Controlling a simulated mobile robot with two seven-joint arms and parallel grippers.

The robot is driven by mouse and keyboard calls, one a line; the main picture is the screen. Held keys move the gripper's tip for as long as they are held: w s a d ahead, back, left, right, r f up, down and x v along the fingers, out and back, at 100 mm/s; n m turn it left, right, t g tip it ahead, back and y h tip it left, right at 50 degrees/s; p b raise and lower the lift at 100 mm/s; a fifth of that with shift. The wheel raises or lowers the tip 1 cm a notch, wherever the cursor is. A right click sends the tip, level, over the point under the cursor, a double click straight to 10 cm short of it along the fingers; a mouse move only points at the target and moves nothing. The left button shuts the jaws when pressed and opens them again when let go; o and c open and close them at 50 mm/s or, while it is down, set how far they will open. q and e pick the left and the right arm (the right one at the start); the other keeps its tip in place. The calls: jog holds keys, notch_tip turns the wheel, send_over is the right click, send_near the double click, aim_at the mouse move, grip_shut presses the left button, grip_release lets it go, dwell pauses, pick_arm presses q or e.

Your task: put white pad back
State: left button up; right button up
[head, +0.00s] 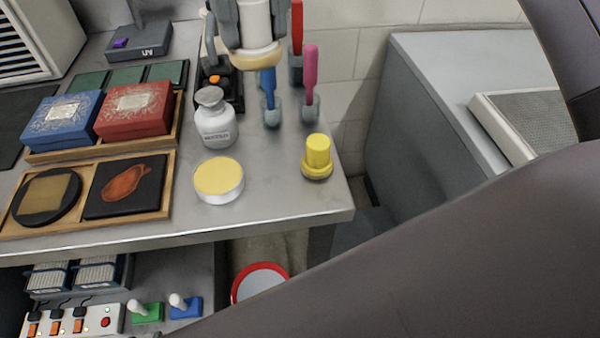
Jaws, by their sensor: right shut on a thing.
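The white pad (254,27) has a pale cylindrical body and a wider cream base (257,57). My right gripper (250,22) is at the top middle of the head view, its grey fingers on either side of the pad's body. It is shut on the pad and holds it upright, base down, in front of the upright tools. The top of the pad is cut off by the picture edge. A yellow pad (318,156) of similar shape stands near the table's right front corner. My left gripper is not in view.
Blue (268,88), pink (310,72) and red (297,25) handles stand in grey holders. A white bottle (215,125) and a yellow-topped round tin (219,180) stand nearby. Boxes and wooden trays (160,212) fill the left. The table's front right (270,205) is clear.

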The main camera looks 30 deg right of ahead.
jog(key=shift+s+d, duration=0.15)
jog(key=shift+d+f, duration=0.1)
jog(key=shift+f, duration=0.05)
jog(key=shift+f+b, duration=1.45)
jog(key=shift+f, duration=8.3)
jog(key=shift+f, duration=0.2)
jog(key=o, duration=0.9)
jog(key=shift+o, duration=0.2)
